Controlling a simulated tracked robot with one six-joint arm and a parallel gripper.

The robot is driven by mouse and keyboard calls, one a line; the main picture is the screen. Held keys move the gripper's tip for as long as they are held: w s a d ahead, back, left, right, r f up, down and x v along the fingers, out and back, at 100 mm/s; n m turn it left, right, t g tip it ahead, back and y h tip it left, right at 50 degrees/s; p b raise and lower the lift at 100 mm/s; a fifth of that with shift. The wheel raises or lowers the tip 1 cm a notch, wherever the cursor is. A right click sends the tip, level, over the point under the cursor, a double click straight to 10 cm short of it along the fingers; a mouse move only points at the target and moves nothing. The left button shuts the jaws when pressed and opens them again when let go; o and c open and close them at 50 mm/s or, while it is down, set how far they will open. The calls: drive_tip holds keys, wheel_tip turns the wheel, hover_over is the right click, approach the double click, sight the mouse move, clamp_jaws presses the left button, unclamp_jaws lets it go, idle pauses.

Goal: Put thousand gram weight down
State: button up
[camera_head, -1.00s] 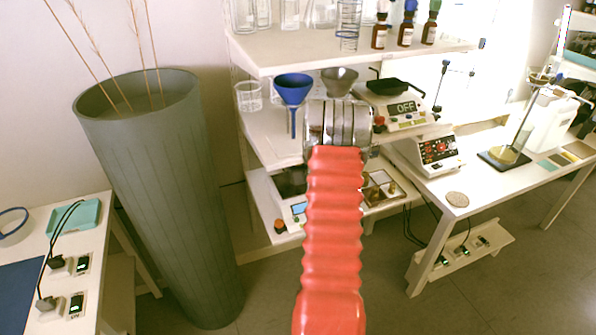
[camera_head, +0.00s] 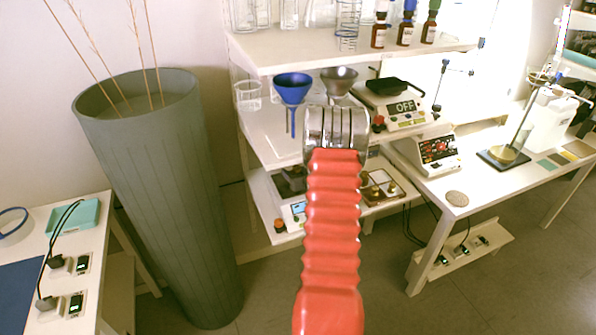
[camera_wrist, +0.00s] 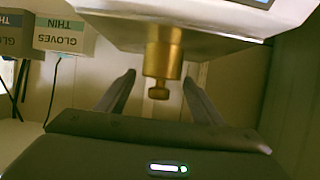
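In the wrist view, which is upside down, a brass weight (camera_wrist: 162,55) with a narrow neck and knob shows between my fingers. Its base meets the white body of a device (camera_wrist: 225,30) with a blue display. My gripper (camera_wrist: 160,78) has its two dark fingers spread, one on each side of the weight. A gap shows on the left; on the right the fingertip is close to it, and contact is unclear. In the head view my red arm hides the gripper and this weight. A white device with a blue display (camera_head: 299,208) stands on the lower shelf.
A wooden tray with brass pieces (camera_head: 381,188) lies right of my arm. Blue funnel (camera_head: 293,88) and grey funnel (camera_head: 338,80) hang above. A tall grey planter (camera_head: 160,190) stands left. Glove boxes (camera_wrist: 62,36) show in the wrist view.

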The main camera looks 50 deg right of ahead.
drive_tip(key=v, duration=1.2)
idle(1.0)
